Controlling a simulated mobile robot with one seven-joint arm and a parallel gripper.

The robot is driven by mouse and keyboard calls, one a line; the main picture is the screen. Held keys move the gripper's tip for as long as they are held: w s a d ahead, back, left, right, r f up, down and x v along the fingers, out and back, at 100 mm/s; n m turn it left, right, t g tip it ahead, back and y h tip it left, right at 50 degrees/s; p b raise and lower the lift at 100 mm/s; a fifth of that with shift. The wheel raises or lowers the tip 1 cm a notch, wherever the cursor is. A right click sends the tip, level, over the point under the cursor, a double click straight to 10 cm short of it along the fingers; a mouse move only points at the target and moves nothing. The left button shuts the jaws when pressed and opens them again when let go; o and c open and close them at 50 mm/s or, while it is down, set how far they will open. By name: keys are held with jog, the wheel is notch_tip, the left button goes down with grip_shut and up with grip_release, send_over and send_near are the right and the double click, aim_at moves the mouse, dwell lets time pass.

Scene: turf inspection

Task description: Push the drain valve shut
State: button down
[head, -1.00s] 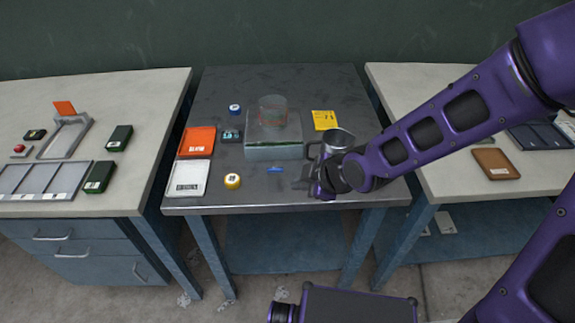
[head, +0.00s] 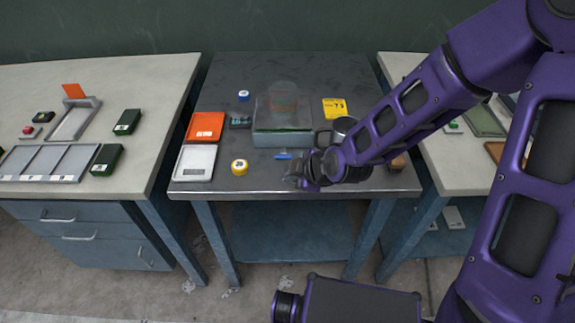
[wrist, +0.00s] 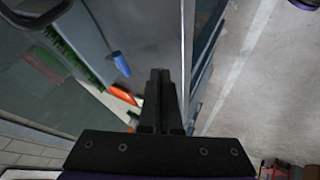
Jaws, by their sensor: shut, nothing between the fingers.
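The drain valve seems to be the small blue handle (head: 284,156) just in front of the clear turf box (head: 283,138) on the middle table. The handle also shows in the wrist view (wrist: 121,64), left of my fingers. A clear cylinder (head: 284,97) stands on the box. My gripper (head: 298,172) is shut and empty, low over the front of the table, a little right of and nearer than the blue handle. In the wrist view my shut fingers (wrist: 159,75) show a gap to the handle.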

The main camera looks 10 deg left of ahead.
aim_at(283, 154)
jog(key=shift+x, duration=1.05)
jog(key=shift+w+a+r, duration=0.1)
jog(key=shift+w+r, duration=0.15)
jog(key=shift+w, duration=0.35)
jog(key=shift+w+a+r, duration=0.1)
jog(key=shift+w+r, duration=0.1)
jog(key=shift+w, duration=0.4)
jog(key=shift+w+a+r, duration=0.1)
jog(key=shift+w+a, duration=0.05)
jog(key=shift+w, duration=0.5)
